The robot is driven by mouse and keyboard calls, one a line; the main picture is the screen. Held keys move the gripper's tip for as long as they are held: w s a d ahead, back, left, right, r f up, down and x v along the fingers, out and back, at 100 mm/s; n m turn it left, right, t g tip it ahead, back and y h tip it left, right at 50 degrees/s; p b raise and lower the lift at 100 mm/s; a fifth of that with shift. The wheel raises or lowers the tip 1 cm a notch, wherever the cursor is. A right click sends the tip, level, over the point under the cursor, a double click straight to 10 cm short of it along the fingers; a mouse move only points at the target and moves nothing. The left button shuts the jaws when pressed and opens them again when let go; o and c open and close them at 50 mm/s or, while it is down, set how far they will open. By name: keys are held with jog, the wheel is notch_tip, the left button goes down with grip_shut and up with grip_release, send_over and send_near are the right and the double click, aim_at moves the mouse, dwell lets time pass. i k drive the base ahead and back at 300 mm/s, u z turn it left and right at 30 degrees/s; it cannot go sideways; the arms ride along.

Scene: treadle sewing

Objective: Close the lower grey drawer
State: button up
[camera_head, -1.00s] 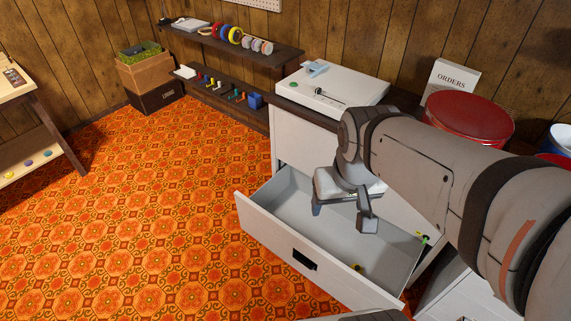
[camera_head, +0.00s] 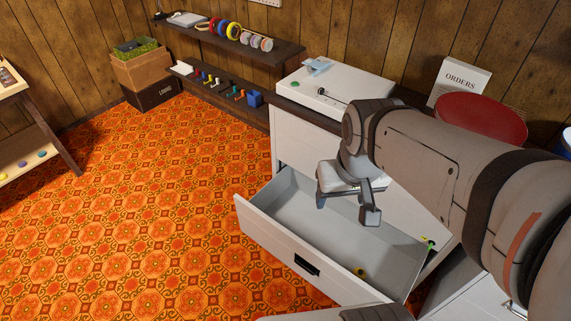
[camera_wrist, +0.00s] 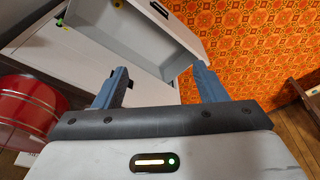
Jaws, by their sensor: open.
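The lower grey drawer (camera_head: 272,242) is pulled far out of its cabinet (camera_head: 297,146) in the head view. Its front panel has a dark handle (camera_head: 306,265), and a small yellow item (camera_head: 360,272) lies inside near the right end. In the wrist view the drawer (camera_wrist: 150,35) shows at the top, with its handle at its outer face. My gripper (camera_head: 345,205) hangs over the drawer in the head view, empty. Its two blue-grey fingers stand wide apart in the wrist view (camera_wrist: 160,88). I cannot tell its exact height above the drawer.
A red round container (camera_head: 484,118) and an ORDERS box (camera_head: 460,80) stand on the dark top at right. A white device (camera_head: 333,88) sits left of them. Patterned orange floor (camera_head: 130,220) is clear left of the drawer. Shelves (camera_head: 255,50) line the wall.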

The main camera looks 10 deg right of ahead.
aim_at(324, 246)
jog(key=u, duration=0.25)
jog(key=k, duration=1.65)
jog(key=u, duration=1)
jog(key=i, duration=1.35)
jog(key=z, duration=0.85)
jog(key=i, duration=0.9)
jog(key=z, duration=0.6)
jog(key=k, duration=0.9)
jog(key=z, duration=0.15)
jog(key=i, duration=0.9)
jog(key=u, duration=0.05)
